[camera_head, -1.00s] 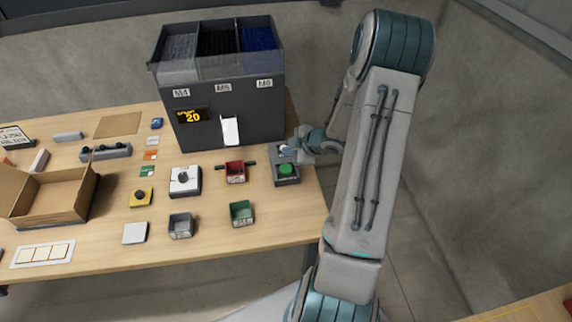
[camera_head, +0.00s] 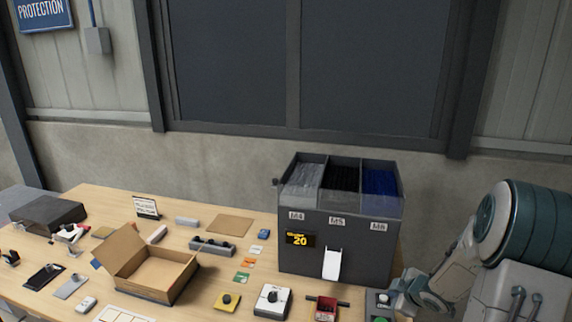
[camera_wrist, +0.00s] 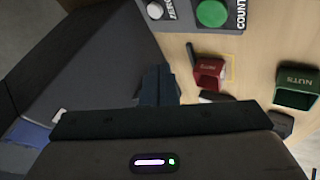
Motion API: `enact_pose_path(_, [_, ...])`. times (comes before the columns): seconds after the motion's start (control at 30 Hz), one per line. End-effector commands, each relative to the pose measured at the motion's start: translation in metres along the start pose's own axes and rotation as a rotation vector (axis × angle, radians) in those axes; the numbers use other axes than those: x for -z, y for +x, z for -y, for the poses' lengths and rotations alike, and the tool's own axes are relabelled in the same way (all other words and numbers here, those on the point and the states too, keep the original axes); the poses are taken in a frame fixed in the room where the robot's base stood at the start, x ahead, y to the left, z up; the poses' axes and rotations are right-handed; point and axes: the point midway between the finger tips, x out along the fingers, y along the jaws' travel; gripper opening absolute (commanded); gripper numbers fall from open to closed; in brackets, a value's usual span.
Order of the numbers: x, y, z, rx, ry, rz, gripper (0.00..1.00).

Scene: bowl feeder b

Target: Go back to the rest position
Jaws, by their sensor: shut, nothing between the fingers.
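My gripper (camera_wrist: 158,82) is shut and empty; its dark fingers show in the middle of the wrist view. In the head view, my gripper (camera_head: 398,287) is at the right, just above the button box (camera_head: 372,299) beside the feeder. The box carries a green button (camera_wrist: 212,13) and a small white button (camera_wrist: 155,10), both clear of the fingers in the wrist view. The green button is partly cut off at the bottom of the head view.
The dark bowl feeder (camera_head: 335,232), its display reading 20, stands close left of my gripper. A red bin (camera_wrist: 210,72) and a green bin (camera_wrist: 297,85) lie nearby. An open cardboard box (camera_head: 155,275) and several small parts cover the table's left.

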Motion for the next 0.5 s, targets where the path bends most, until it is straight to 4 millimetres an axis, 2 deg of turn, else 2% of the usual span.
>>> enact_pose_path(0.1, [0.016,-0.03,-0.015,-0.067,0.07,0.123,0.0])
enact_pose_path(0.23, [0.031,-0.067,-0.021,-0.128,0.181,0.233,0.0])
enact_pose_path(0.37, [0.047,-0.105,-0.013,-0.173,0.313,0.315,0.0])
enact_pose_path(0.5, [0.064,-0.146,0.008,-0.194,0.47,0.373,0.0])
